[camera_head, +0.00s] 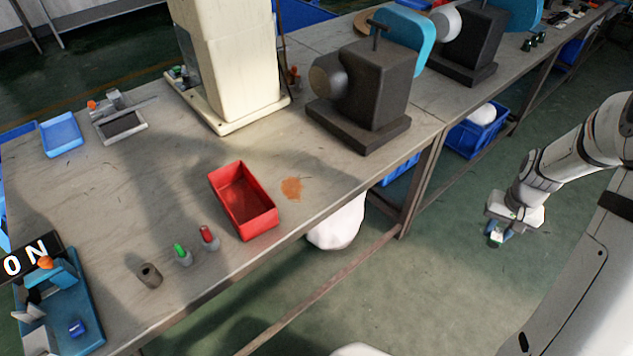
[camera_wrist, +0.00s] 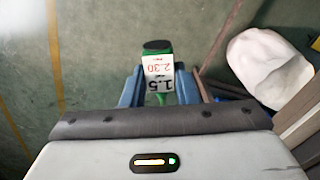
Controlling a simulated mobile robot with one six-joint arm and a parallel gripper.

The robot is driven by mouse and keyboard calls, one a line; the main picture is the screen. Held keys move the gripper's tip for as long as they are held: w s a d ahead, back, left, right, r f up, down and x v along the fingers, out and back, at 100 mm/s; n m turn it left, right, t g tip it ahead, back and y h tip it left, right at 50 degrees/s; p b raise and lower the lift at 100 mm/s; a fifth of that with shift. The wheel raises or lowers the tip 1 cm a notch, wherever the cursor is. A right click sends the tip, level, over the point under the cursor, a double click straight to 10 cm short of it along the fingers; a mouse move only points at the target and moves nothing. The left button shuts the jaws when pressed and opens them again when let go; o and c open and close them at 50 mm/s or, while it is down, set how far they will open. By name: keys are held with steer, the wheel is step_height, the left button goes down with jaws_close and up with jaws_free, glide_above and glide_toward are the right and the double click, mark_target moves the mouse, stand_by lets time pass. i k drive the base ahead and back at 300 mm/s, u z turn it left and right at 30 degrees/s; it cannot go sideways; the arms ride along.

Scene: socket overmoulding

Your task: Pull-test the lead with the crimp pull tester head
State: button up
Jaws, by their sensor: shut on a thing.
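My gripper (camera_head: 496,236) hangs over the open floor, right of the bench and well away from it. It is shut on a small green piece (camera_wrist: 158,98) with a dark end and a white tag reading "2.30" and "1.5". I cannot tell whether this is the lead. Blue fingers flank it in the wrist view. The crimp pull tester, as I take it, is the blue fixture (camera_head: 90,326) at the bench's lower left. It has grey jaws, an orange knob, a small blue block and a black display (camera_head: 30,256) reading "0 N".
A red bin (camera_head: 243,203) stands near the bench's front edge. A green-tipped piece (camera_head: 182,254), a red-tipped piece (camera_head: 208,238) and a dark cylinder (camera_head: 150,275) stand beside it. A dark machine (camera_head: 370,90) and a cream column (camera_head: 228,70) stand behind. A white sack (camera_head: 338,225) is below.

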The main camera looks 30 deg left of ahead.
mark_target(32, 322)
steer(key=k, duration=1.4)
